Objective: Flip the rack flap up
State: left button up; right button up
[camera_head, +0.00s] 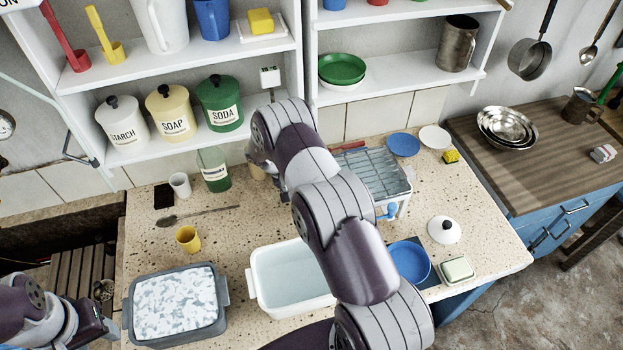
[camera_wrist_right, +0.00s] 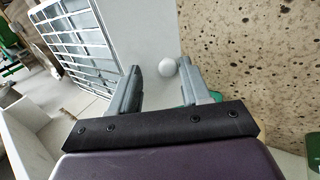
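The wire rack (camera_head: 372,172) stands on the counter right of my right arm, and its bars (camera_wrist_right: 72,42) fill the upper left of the right wrist view. A plain pale panel (camera_wrist_right: 140,32), which looks like the flap, runs beside the bars. A small white round knob (camera_wrist_right: 168,68) shows at its edge. My right gripper (camera_wrist_right: 160,68) is open, with the knob between or just beyond its fingertips; contact is not clear. In the head view my arm hides this gripper and the flap. My left gripper (camera_head: 106,327) is at the lower left, its fingers unclear.
A white basin (camera_head: 262,268) and a grey tub (camera_head: 128,315) stand in front. A green bottle (camera_head: 213,170) and white cup (camera_head: 180,185) are left of my right arm. Shelves overhang the back.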

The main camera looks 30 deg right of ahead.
jog(key=shift+s+a+r, duration=0.15)
jog(key=shift+a+r, duration=0.05)
jog(key=shift+a, duration=0.1)
pick_arm(q)
jog(key=f+b, duration=0.2)
jog(key=a+f+b, duration=0.1)
jog(key=shift+w, duration=0.3)
pick_arm(e)
jog(key=v, duration=1.2)
jog(key=shift+r, duration=0.4)
jog(key=shift+a, duration=0.1)
